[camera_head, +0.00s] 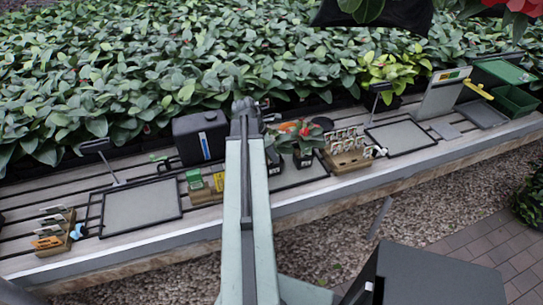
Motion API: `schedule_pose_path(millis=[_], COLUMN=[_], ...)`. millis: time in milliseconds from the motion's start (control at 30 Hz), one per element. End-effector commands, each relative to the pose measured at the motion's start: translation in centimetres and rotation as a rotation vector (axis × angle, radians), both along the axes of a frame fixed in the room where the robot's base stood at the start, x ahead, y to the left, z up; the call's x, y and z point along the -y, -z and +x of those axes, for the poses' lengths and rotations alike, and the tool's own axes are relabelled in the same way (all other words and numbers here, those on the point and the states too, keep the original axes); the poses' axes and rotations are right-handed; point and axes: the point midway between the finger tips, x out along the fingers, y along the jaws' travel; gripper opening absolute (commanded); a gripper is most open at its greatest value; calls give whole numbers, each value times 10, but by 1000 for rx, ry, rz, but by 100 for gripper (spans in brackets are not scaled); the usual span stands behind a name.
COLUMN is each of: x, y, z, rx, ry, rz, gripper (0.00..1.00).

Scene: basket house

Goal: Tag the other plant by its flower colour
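A small potted plant (303,138) with green leaves and an orange-red flower stands on the bench just right of my arm. No tag on it can be made out. My gripper (244,104) is at the far end of my arm, over the back of the bench and left of that plant; its fingers are too small and dark to read. A wooden holder with green and yellow tags (205,184) sits left of my arm. Another holder with orange and white tags (52,232) is at the far left. A wooden rack of pale tags (346,152) stands right of the plant.
Framed grey mats lie bare at left (141,208) and right (400,137). A black box (200,136) stands behind the green and yellow tags. A board (444,92) and green crates (513,99) are at the right end. Dense foliage lies behind; a dark pot (385,14) hangs above.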

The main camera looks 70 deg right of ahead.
Motion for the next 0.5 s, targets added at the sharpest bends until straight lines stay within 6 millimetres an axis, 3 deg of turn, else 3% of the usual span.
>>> schedule_pose_path(millis=[267,500], x=[-1,-9], y=[-6,-43], z=[1,11], rx=[0,0], ry=[-1,-1], rz=[0,0], gripper=[29,29])
